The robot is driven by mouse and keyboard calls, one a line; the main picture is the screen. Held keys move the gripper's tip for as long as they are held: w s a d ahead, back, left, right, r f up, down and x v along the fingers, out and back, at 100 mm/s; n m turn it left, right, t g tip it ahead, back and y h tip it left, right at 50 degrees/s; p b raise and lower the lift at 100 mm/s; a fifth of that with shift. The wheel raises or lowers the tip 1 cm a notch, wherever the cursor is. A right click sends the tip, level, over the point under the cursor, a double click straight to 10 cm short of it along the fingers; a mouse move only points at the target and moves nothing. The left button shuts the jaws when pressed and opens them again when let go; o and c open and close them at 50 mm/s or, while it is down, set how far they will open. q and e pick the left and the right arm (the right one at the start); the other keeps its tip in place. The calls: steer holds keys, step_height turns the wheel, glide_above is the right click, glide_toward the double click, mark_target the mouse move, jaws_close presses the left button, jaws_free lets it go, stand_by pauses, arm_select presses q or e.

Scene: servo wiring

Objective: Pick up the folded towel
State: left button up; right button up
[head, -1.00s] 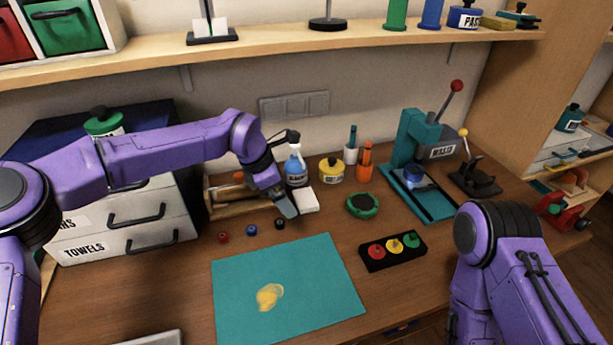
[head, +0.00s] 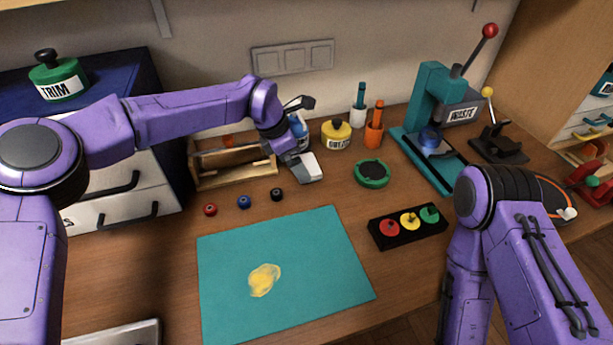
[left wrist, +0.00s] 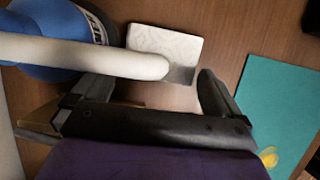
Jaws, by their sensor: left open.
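The folded towel is a small white pad (head: 311,166) lying on the table behind the teal mat, beside the blue bottle. In the left wrist view the towel (left wrist: 165,42) shows a faint pattern, and part of it is covered by a white tube-like shape. My left gripper (head: 297,166) is right at the towel in the head view and hides part of it. My right gripper is out of view.
A blue bottle (head: 299,126) stands close behind my left gripper and shows in the left wrist view (left wrist: 45,40). A wooden tray (head: 235,180) is to its left, a yellow pot (head: 336,135) to its right. The teal mat (head: 330,280) with a yellow smear lies in front.

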arm_select(q)
steer(key=shift+x, duration=0.95)
steer(key=shift+r, duration=0.1)
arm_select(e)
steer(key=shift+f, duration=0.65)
arm_select(q)
steer(key=c, duration=0.8)
